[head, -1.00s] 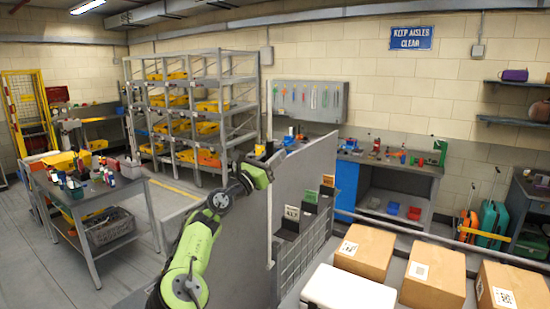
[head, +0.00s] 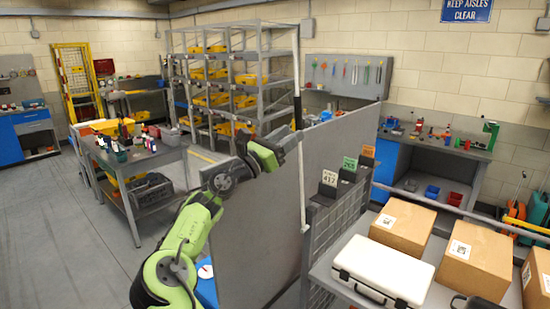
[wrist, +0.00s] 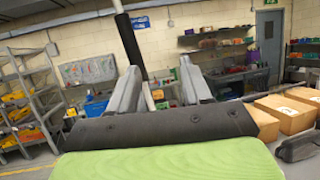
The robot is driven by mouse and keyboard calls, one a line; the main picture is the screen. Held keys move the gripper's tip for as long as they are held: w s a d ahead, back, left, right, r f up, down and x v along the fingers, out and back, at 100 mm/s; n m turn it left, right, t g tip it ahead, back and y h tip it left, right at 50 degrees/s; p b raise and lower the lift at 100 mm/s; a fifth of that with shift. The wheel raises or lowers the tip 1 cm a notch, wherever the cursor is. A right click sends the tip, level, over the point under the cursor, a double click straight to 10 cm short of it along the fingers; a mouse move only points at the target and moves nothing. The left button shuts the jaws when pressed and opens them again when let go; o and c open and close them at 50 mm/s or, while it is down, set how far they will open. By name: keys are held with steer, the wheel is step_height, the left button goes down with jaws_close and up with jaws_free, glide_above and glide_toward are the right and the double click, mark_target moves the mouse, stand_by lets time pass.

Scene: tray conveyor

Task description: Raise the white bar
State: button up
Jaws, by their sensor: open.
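My gripper (head: 286,142) is just left of the bar in the head view, near the sleeve's height. In the wrist view my gripper (wrist: 160,82) is open, its fingers apart. I cannot tell whether it touches the bar.
The grey panel (head: 345,165) stands right beside the bar. Right of it are a mesh side (head: 335,225), a white case (head: 383,268) and cardboard boxes (head: 402,228). A loaded bench (head: 160,175) stands at left. The floor (head: 60,235) at left is clear.

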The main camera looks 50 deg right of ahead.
steer(key=v, duration=0.5)
steer(key=shift+a, duration=0.1)
steer(key=shift+s, duration=0.1)
